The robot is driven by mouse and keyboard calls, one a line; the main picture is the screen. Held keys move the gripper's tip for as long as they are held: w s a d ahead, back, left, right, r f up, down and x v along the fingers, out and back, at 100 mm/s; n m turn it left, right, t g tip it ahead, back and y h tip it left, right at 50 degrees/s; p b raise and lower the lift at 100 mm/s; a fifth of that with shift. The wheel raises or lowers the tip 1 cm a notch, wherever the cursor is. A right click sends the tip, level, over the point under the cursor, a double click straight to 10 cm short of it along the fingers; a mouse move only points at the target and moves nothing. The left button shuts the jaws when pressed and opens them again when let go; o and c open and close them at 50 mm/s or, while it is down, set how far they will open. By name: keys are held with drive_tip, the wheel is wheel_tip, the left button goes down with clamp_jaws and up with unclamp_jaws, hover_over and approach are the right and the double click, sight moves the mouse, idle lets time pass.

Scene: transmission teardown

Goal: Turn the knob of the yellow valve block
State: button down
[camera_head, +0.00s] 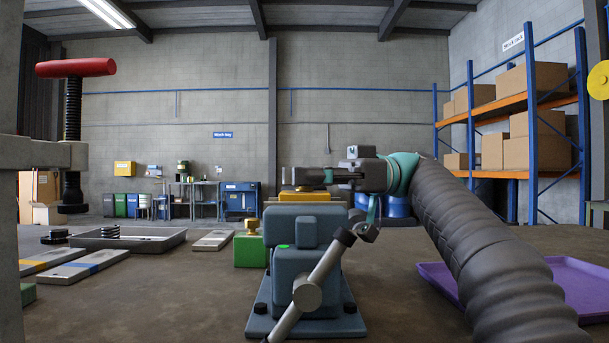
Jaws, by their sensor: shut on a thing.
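The yellow valve block (308,196) stands in the middle of the view, behind a blue-grey vise-like fixture. Only its top strip shows above the fixture. My gripper (306,178) reaches in from the right, lying level just above the top of the yellow block. Its fingers are shut around the place of the knob. The knob itself is hidden by the fingers, so its angle cannot be told.
The blue-grey fixture (303,232) with a slanted bar handle stands in front. A green block (250,251) with a brass knob is to its left. A grey tray (160,243), flat plates (84,266) and a red-handled press (76,67) are further left. A purple tray (585,277) lies right.

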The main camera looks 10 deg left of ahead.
drive_tip(key=c, duration=0.8)
unclamp_jaws()
